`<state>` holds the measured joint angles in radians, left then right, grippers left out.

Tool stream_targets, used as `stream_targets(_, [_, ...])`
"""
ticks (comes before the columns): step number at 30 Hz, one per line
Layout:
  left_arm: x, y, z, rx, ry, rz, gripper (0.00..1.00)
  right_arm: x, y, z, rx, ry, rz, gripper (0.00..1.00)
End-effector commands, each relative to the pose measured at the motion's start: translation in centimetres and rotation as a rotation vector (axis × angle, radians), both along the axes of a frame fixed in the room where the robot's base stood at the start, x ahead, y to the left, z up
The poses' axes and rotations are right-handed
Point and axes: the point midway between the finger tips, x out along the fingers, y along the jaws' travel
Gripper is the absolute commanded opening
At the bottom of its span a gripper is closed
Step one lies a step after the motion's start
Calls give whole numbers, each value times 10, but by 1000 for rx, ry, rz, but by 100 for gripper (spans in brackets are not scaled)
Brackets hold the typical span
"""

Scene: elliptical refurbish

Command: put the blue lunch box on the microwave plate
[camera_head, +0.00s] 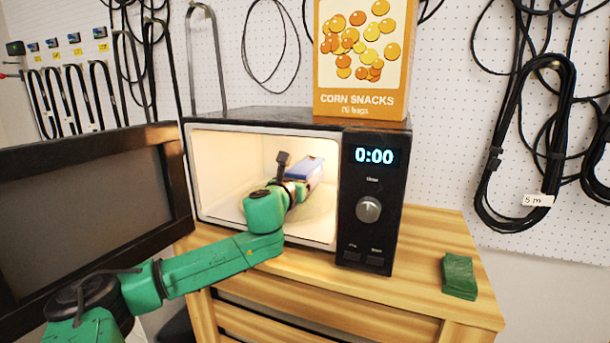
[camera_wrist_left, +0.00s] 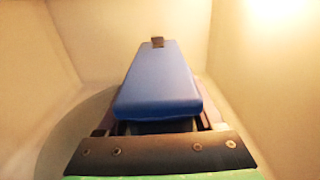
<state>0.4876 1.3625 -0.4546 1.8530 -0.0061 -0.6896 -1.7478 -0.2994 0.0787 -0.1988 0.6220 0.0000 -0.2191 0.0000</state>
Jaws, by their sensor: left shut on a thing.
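The blue lunch box (camera_head: 305,168) is inside the open microwave (camera_head: 262,117), at the end of my left arm. In the left wrist view the lunch box (camera_wrist_left: 159,80) lies lengthwise ahead of my left gripper (camera_wrist_left: 155,128), which is shut on its near end. A small dark clasp shows at its far end. The microwave plate (camera_head: 318,218) shows as a pale round surface below the box, and its edge (camera_wrist_left: 82,125) shows in the wrist view. I cannot tell whether the box touches the plate. My right gripper is not in view.
The microwave door (camera_head: 85,210) stands open at the left. A corn snacks box (camera_head: 362,60) stands on top of the microwave. A green block (camera_head: 459,277) lies on the wooden cabinet top (camera_head: 425,260) at the right. The cavity walls (camera_wrist_left: 245,70) surround the lunch box.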

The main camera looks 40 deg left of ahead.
Motion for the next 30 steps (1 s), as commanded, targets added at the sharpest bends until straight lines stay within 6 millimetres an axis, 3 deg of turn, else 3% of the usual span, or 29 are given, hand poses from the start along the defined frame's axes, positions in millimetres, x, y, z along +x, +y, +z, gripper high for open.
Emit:
stream_targets(6, [2, 0, -34, 2, 3, -2, 0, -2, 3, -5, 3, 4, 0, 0])
stream_targets(17, [2, -1, -39, 2, -1, -3, 0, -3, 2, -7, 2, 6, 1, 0])
stream_targets(18, [2, -1, -41, 1, 1, -4, 72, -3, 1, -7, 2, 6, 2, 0])
stream_targets(20, [2, -1, -40, 1, 1, -4, 95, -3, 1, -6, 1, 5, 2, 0])
stream_targets(30, [2, -1, -38, 1, 1, -4, 99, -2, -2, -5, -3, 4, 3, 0])
